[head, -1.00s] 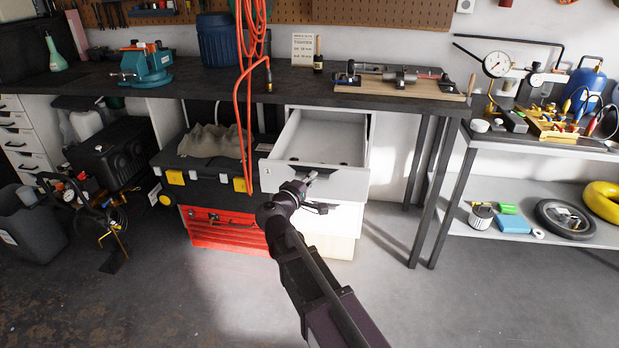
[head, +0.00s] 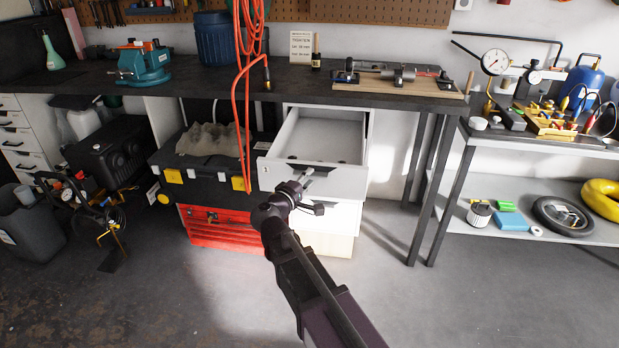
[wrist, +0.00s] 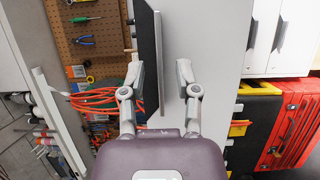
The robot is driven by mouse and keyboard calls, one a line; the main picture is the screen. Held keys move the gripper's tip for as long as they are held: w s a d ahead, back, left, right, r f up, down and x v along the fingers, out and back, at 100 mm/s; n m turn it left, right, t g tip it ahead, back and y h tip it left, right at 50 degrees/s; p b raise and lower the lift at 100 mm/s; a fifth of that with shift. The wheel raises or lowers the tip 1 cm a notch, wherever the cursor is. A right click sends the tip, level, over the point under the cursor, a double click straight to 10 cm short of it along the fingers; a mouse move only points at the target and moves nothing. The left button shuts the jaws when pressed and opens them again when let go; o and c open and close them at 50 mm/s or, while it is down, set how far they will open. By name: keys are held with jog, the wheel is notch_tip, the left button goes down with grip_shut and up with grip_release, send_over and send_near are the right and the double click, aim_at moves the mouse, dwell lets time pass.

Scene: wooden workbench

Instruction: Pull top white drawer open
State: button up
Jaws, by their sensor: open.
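The top white drawer (head: 316,178) is pulled well out from under the bench, and its inside shows. Its dark handle (head: 311,168) is on the front panel, partly hidden by my gripper. My gripper (head: 305,182) is at the drawer front, by the handle. In the wrist view, my gripper (wrist: 160,75) has its two fingers apart, with a dark plate-like part between them. I cannot tell whether either finger touches it. A wide white panel lies beyond the right finger.
Lower white drawers (head: 330,217) are below the open one. A black case with yellow latches (head: 200,182) sits on a red toolbox (head: 215,228) to the left. An orange hose (head: 248,100) hangs left of the drawer. The floor (head: 430,310) at right is clear.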

jog(key=v, duration=1.1)
dwell(0.4)
jog(key=s+d+f+m+g+y, duration=0.1)
jog(key=d+f+m+g, duration=0.45)
jog(key=d, duration=0.55)
jog(key=s+d+f+m+g, duration=0.1)
jog(key=d+f+m+g, duration=0.2)
jog(key=d+f+g, duration=0.55)
jog(key=s+d+f+m+g+y, duration=0.2)
jog(key=s+d+f+m+y, duration=0.25)
jog(key=s+d+y, duration=0.35)
notch_tip(320, 180, up, 23)
jog(key=d+p, duration=0.1)
jog(key=p, duration=2.1)
jog(key=shift+w+f+h+p, duration=0.2)
jog(key=shift+w+h+p, duration=0.2)
jog(key=shift+w, duration=0.1)
jog(key=shift+d, duration=0.1)
